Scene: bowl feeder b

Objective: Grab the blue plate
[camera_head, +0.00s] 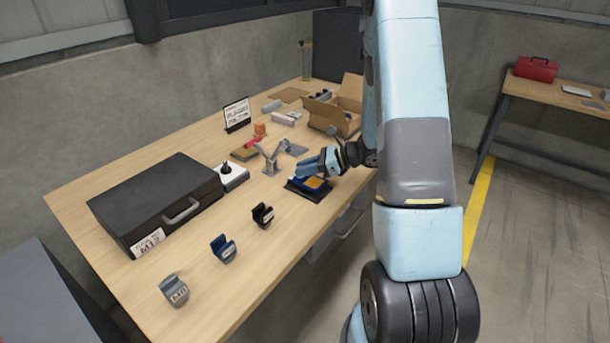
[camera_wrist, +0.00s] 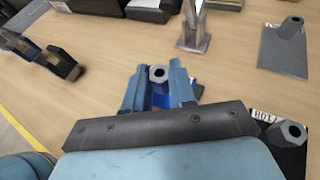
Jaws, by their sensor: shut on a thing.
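The blue plate (camera_head: 316,185) is at the right front part of the workbench, below my gripper (camera_head: 322,164). In the wrist view the blue plate (camera_wrist: 162,101) shows as a strip between the fingers and a bit beside the right one. A grey hexagonal post with a dark hole (camera_wrist: 157,73) stands up between the fingertips. My gripper (camera_wrist: 157,85) is shut on this post of the blue plate. Most of the plate is hidden by the fingers. I cannot tell whether it is clear of the surface under it.
A grey plate (camera_wrist: 285,55) and a black plate (camera_wrist: 292,160) with similar posts lie nearby. Black (camera_head: 262,215), blue (camera_head: 223,249) and grey (camera_head: 173,290) holders stand along the front edge. A metal stand (camera_head: 271,162), black case (camera_head: 150,200) and open cardboard box (camera_head: 330,117) are around.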

